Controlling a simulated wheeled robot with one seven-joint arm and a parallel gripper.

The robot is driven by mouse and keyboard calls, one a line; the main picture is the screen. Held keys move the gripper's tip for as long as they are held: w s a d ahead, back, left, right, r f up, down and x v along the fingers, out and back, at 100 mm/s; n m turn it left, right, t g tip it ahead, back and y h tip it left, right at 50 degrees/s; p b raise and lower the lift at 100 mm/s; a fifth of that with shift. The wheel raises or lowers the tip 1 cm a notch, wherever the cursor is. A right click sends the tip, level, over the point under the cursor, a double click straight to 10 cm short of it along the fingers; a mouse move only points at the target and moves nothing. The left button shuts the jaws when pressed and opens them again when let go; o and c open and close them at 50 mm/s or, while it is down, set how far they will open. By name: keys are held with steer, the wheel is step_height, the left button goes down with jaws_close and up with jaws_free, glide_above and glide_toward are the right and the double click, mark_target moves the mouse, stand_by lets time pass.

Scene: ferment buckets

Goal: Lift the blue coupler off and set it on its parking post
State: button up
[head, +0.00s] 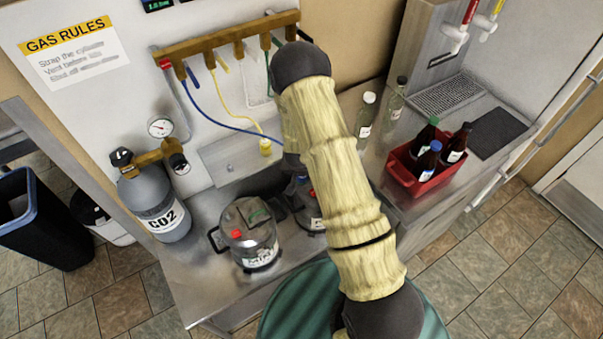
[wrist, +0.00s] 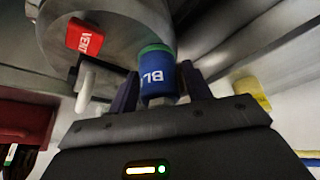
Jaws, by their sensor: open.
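The blue coupler (wrist: 155,76), with white letters starting "BL" and a green ring on top, shows in the wrist view. It stands between the two dark fingers of my gripper (wrist: 158,88), which are open on either side of it. It is against the underside or edge of a grey round vessel (wrist: 125,30) as pictured. In the head view my arm hides the gripper and the coupler. The blue hose (head: 225,122) runs from the manifold (head: 225,38) and disappears behind my arm. I cannot identify the coupler's parking post with certainty.
A grey keg (head: 248,235) stands on the steel bench, with another keg (head: 301,208) partly behind my arm. A yellow coupler (head: 265,147) is by the wall ledge. A CO2 cylinder (head: 157,205) stands left; a red crate of bottles (head: 412,178) is right. A red VENT tag (wrist: 85,37) is near the coupler.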

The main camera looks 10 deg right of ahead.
stand_by(0.3)
steer(key=c, duration=0.8)
step_height(320, 180, up, 10)
steer(key=shift+b, duration=1.2)
